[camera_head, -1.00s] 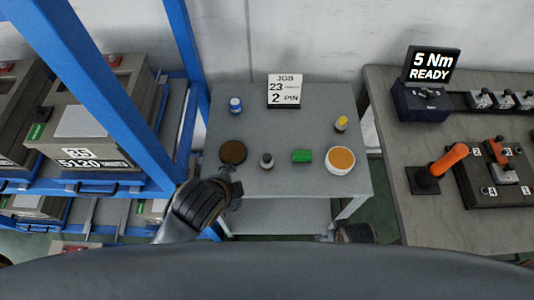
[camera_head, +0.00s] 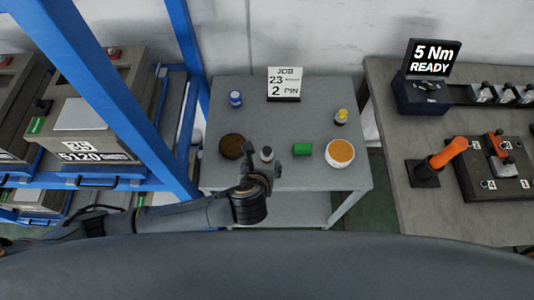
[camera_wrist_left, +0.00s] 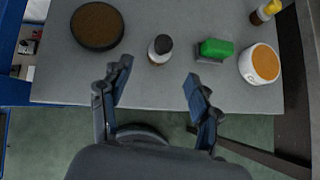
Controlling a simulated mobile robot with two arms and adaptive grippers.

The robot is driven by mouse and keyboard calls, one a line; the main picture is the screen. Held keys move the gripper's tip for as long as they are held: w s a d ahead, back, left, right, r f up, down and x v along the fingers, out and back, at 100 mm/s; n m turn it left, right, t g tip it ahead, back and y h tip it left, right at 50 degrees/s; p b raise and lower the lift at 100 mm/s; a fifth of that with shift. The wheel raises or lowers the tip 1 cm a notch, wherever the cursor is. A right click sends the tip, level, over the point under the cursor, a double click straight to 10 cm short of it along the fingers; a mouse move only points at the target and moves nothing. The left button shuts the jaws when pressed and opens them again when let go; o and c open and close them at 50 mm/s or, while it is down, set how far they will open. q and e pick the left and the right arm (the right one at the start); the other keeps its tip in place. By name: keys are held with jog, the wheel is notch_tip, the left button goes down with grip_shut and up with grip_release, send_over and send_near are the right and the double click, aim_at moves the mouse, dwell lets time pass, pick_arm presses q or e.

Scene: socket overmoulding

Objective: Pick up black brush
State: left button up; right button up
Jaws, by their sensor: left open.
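No clearly brush-shaped black thing shows. A small upright piece with a black top and pale body (camera_head: 266,154) stands near the table's front edge; I cannot tell whether it is the black brush. In the left wrist view this black-topped piece (camera_wrist_left: 160,48) stands beyond the fingertips, roughly between them. My left gripper (camera_head: 260,164) is open and empty at the table's front edge, just in front of it. Its two spread fingers also show in the left wrist view (camera_wrist_left: 158,74). My right gripper is out of view.
A dark round tin with brown top (camera_head: 232,146) stands left, a green block (camera_head: 303,149) and white tub with orange top (camera_head: 340,152) right. Behind are a blue-capped jar (camera_head: 235,98), yellow-topped bottle (camera_head: 341,116) and job sign (camera_head: 284,84). A blue rack post (camera_head: 184,65) rises left.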

aim_at(266, 156)
pick_arm(q)
jog(key=x, duration=0.5)
jog(key=shift+x, duration=2.75)
jog(key=shift+s, duration=0.1)
jog(key=shift+c, duration=0.5)
jog(key=c, duration=1.2)
